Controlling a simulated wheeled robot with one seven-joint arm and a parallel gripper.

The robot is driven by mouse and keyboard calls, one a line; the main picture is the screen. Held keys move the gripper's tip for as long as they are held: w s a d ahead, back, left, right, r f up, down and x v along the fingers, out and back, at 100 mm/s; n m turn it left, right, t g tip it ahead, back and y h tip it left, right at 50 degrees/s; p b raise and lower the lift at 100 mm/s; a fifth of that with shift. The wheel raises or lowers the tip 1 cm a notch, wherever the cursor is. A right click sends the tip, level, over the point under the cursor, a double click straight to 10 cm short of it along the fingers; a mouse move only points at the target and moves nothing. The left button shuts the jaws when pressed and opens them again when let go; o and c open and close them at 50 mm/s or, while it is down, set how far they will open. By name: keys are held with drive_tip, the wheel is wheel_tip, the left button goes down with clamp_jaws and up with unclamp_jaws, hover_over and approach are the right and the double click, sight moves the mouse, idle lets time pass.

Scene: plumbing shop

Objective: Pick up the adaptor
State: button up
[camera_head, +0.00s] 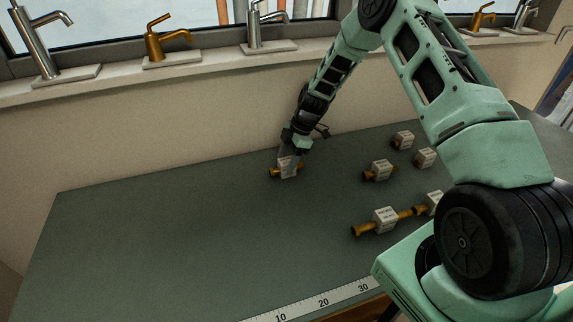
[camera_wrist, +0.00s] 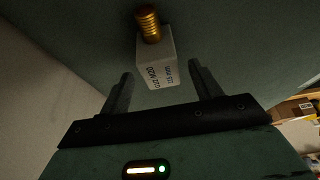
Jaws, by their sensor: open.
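An adaptor, a white labelled block (camera_head: 287,167) with brass threaded ends, lies on the green table near the wall. In the wrist view its white block (camera_wrist: 157,62) and one brass end (camera_wrist: 148,26) show just past the fingertips. My gripper (camera_head: 286,152) is over it in the head view, partly covering it. In the wrist view my gripper (camera_wrist: 159,84) is open, with one finger to each side of the block's near end. The block appears to be at the mouth of the fingers; contact is not visible.
Several similar adaptors lie to the right, including one at the front (camera_head: 385,220) and one behind it (camera_head: 381,170). A ruler strip (camera_head: 323,303) runs along the table's front edge. Taps stand on the windowsill (camera_head: 200,69). The table's left side (camera_head: 150,230) is clear.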

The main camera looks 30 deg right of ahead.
sight(287, 161)
drive_tip(key=shift+p+x, duration=0.5)
drive_tip(key=shift+x, duration=1.05)
drive_tip(key=shift+d, duration=0.1)
drive_tip(key=c, duration=1.1)
drive_tip(key=shift+c, duration=0.2)
drive_tip(key=shift+r, duration=0.2)
